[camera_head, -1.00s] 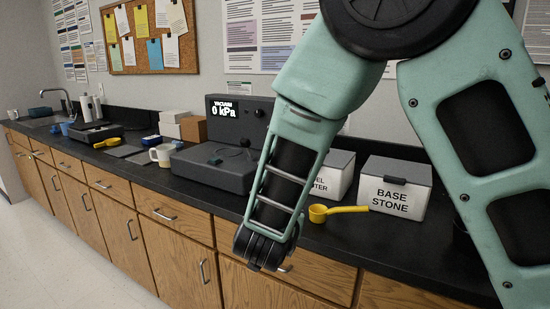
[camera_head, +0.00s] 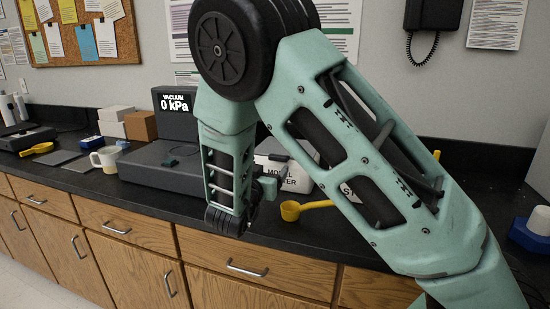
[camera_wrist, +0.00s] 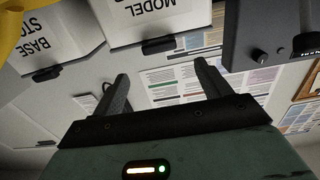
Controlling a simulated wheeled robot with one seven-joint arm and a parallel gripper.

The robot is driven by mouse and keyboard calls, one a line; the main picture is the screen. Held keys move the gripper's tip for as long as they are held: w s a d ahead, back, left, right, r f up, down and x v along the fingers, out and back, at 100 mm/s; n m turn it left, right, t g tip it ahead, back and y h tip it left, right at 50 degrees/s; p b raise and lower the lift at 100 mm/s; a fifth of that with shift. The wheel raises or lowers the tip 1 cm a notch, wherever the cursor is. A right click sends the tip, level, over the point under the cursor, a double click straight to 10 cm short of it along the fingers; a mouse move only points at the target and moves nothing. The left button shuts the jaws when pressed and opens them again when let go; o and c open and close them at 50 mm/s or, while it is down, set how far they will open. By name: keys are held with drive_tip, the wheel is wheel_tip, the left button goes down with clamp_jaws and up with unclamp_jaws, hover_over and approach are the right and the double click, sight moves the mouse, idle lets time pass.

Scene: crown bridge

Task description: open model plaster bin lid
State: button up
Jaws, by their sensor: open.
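The model plaster bin (camera_head: 270,167) is a white box with a grey lid on the counter, partly hidden behind my arm in the head view. In the wrist view, which is upside down, its labelled front (camera_wrist: 165,19) is at the top middle, with the lid's dark handle tab (camera_wrist: 158,46) below it. The lid looks shut. My gripper (camera_wrist: 162,74) is open and empty, its two fingers apart, with the tab showing between and beyond them. In the head view my gripper (camera_head: 266,188) is in front of the bin, apart from it as far as shown.
The base stone bin (camera_wrist: 45,42) stands beside it, mostly behind my arm in the head view. The vacuum unit (camera_head: 150,165) and a mug (camera_head: 105,158) are to the left. A blue-and-white object (camera_head: 535,228) is far right.

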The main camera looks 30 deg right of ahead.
drive_tip(key=p+x, duration=0.1)
drive_tip(key=x, duration=0.6)
drive_tip(key=shift+w+d, duration=0.2)
drive_tip(key=shift+d, duration=0.1)
drive_tip(key=shift+c, duration=0.3)
drive_tip(key=c, duration=1.3)
wheel_tip(320, 180, up, 11)
drive_tip(key=g+y+p, duration=0.3)
drive_tip(key=y+p, duration=0.1)
drive_tip(key=p, duration=1.3)
hover_over(277, 157)
drive_tip(key=d, duration=0.1)
drive_tip(key=shift+c, duration=0.2)
drive_tip(key=w+d+r+p, duration=0.1)
drive_tip(key=w+p, duration=0.1)
drive_tip(key=p, duration=0.1)
drive_tip(key=shift+d+r, duration=0.3)
drive_tip(key=shift+r, duration=0.1)
drive_tip(key=shift+w+d+r+p, duration=0.5)
drive_tip(key=shift+d+r+p, duration=0.15)
drive_tip(key=shift+r+p, duration=0.15)
